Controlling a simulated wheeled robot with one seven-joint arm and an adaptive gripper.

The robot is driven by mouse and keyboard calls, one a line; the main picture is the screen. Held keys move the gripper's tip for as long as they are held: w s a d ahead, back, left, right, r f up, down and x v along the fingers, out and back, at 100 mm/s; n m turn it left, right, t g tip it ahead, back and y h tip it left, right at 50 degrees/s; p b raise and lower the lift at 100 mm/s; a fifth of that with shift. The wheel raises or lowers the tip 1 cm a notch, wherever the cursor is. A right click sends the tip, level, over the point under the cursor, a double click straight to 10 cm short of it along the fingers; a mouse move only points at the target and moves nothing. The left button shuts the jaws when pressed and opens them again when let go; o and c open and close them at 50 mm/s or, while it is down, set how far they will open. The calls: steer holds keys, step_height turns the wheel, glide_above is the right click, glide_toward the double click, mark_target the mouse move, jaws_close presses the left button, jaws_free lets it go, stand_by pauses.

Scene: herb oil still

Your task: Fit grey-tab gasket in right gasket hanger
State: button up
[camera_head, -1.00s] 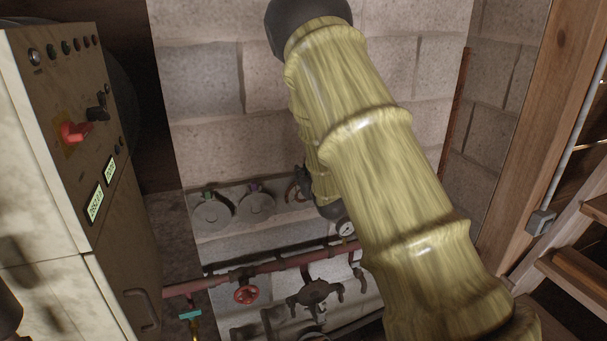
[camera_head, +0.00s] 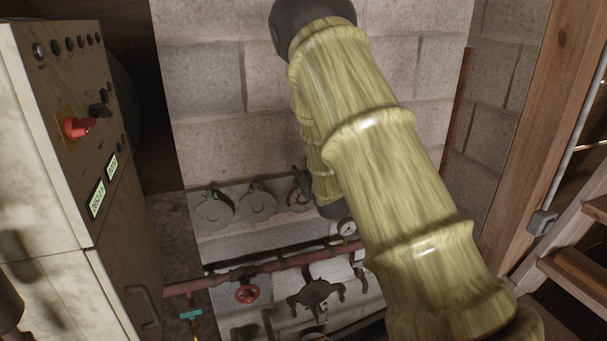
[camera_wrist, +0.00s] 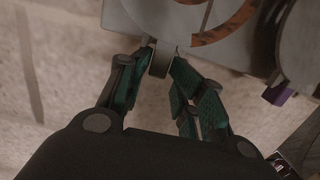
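My gripper (camera_wrist: 163,64) has its teal-padded fingers closed around a small grey tab (camera_wrist: 160,62) in the wrist view. The tab sticks out from a flat grey ring, the gasket (camera_wrist: 140,17), with orange-brown bands showing at its opening. In the head view my gripper (camera_head: 301,186) is at the right end of a row of discs on the wall block, largely hidden by my arm. The right gasket hanger is mostly covered there. I cannot tell whether the gasket is seated on it.
A green-tab disc (camera_head: 213,211) and a purple-tab disc (camera_head: 257,205) hang to the left. The purple tab (camera_wrist: 278,94) is close by in the wrist view. Below are a red pipe (camera_head: 275,267), a red valve wheel (camera_head: 247,292) and a gauge (camera_head: 346,227). A control cabinet (camera_head: 60,150) stands left.

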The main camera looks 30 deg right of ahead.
steer(key=shift+s+f, duration=0.25)
steer(key=shift+f, duration=0.3)
steer(key=shift+s+f, duration=0.25)
steer(key=shift+f, duration=0.25)
steer(key=r+v, duration=0.2)
steer(key=v, duration=0.9)
steer(key=s+a+f+g+y, duration=0.1)
steer(key=s+a+f+g, duration=0.3)
steer(key=f, duration=0.6)
steer(key=s+a+f+n+g, duration=0.15)
steer(key=s+a+f, duration=0.4)
steer(key=f, duration=0.55)
steer(key=s+a+f+m+g+y, duration=0.1)
steer(key=s+a+f+g, duration=0.25)
steer(key=s+f, duration=0.45)
steer(key=s+a+f+g, duration=0.2)
steer(key=s+a+f, duration=0.2)
steer(key=s, duration=0.4)
steer(key=s+a+f+n+g+y+b, duration=0.1)
steer(key=s+a+f+g, duration=0.1)
steer(key=s+a+f, duration=0.2)
steer(key=s+a+f+g+y, duration=0.1)
steer(key=s+a+f+g, duration=0.2)
steer(key=s+f, duration=0.5)
steer(key=s+a, duration=0.1)
steer(key=s, duration=0.2)
steer(key=shift+s+a+n, duration=0.3)
steer(key=shift+s+n, duration=0.05)
steer(key=shift+s, duration=0.05)
